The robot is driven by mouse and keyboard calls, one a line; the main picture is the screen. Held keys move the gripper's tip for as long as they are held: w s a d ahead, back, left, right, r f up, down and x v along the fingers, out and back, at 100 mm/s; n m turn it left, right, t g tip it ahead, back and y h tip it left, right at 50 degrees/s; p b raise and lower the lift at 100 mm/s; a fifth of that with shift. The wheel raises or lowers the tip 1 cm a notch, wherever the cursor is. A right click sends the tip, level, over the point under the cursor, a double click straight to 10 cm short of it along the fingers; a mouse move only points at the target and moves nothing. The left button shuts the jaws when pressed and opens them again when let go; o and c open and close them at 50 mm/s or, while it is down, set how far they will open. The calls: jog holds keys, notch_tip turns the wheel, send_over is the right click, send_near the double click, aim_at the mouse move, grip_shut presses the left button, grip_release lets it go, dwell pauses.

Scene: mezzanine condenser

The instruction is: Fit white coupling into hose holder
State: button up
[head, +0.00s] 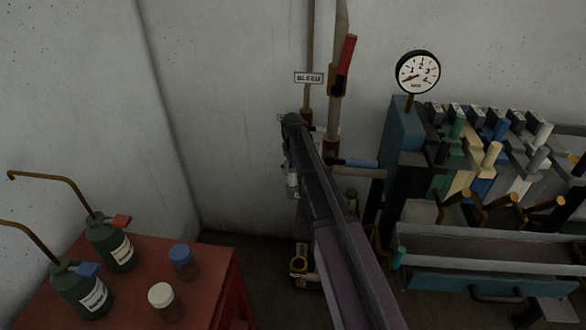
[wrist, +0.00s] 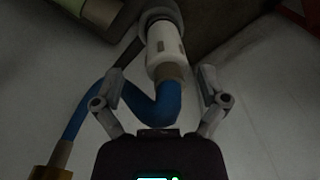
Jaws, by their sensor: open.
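In the wrist view the white coupling (wrist: 163,55) stands ahead of my gripper, with a tan collar at its lower end and a blue hose (wrist: 150,108) curving away left. A grey ring (wrist: 158,16), which looks like the hose holder, surrounds its upper end; how deep it sits I cannot tell. My gripper (wrist: 160,78) is open, its two fingers apart on either side of the coupling's lower end and the hose, with visible gaps. In the head view my arm covers most of this spot; a small whitish part (head: 292,180) shows at the arm's left edge.
A red table (head: 210,262) with bottles and jars stands at the lower left. Pipes with a red-handled valve (head: 346,55) rise behind my arm. A gauge (head: 417,72), a valve rack and a teal trough (head: 485,282) are at right. A brass end (wrist: 52,160) shows lower left in the wrist view.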

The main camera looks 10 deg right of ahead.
jog(key=shift+r+p, duration=3.25)
jog(key=shift+r, duration=0.35)
jog(key=shift+s, duration=0.1)
jog(key=s+m, duration=0.5)
jog(key=s, duration=2.4)
jog(key=shift+d, duration=0.45)
